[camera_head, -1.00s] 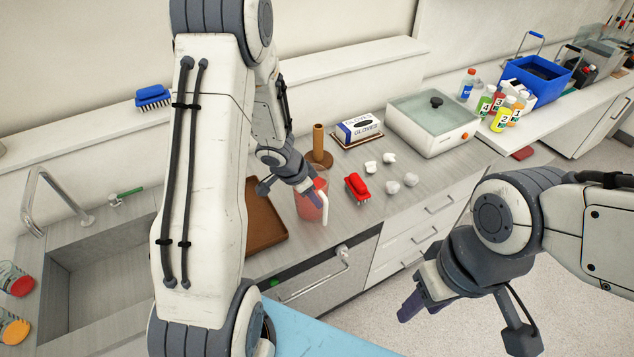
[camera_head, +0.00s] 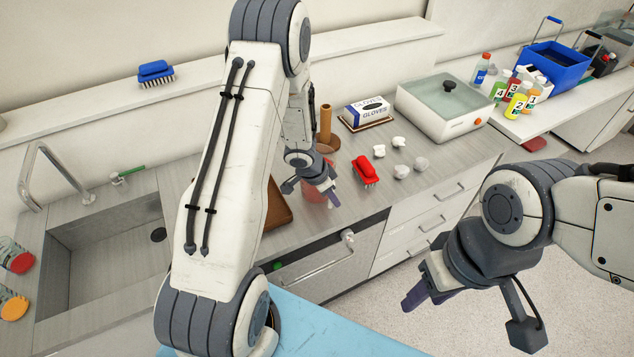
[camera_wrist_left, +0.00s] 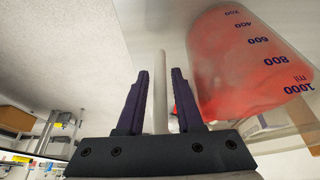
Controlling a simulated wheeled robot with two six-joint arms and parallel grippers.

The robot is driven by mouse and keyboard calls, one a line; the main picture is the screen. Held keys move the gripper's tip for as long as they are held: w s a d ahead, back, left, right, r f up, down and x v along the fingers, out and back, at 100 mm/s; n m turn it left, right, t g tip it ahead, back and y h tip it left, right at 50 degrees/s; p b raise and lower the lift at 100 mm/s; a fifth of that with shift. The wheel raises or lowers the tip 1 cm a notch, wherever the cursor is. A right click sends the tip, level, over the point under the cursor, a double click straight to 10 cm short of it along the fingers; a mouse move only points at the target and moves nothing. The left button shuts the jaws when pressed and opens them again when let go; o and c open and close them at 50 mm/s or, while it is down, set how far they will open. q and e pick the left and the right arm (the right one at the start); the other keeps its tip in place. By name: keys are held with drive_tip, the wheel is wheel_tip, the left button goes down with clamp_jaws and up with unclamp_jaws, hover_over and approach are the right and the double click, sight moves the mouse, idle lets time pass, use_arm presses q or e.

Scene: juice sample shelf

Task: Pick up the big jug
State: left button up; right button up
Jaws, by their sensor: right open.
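The big jug (camera_head: 316,192) is clear with red contents and stands on the counter. My left gripper and wrist hide part of it in the head view. In the left wrist view the jug (camera_wrist_left: 245,65) shows dark volume marks at the right, and its pale handle (camera_wrist_left: 160,85) stands between the finger tips. My left gripper (camera_head: 330,194) is at the jug's handle side. Its purple fingers (camera_wrist_left: 160,85) are open, with a gap on each side of the handle. My right gripper (camera_head: 418,295) is open and empty in front of the drawers.
A red brush (camera_head: 366,170) and several white crumpled pieces (camera_head: 400,171) lie right of the jug. A brown tray (camera_head: 278,205) is left of it, and a brown cylinder on a stand (camera_head: 325,125) is behind. The sink (camera_head: 100,245) is further left.

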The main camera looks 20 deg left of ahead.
use_arm(q)
drive_tip(key=c, duration=0.5)
clamp_jaws()
drive_tip(key=shift+s, duration=0.1)
idle(0.8)
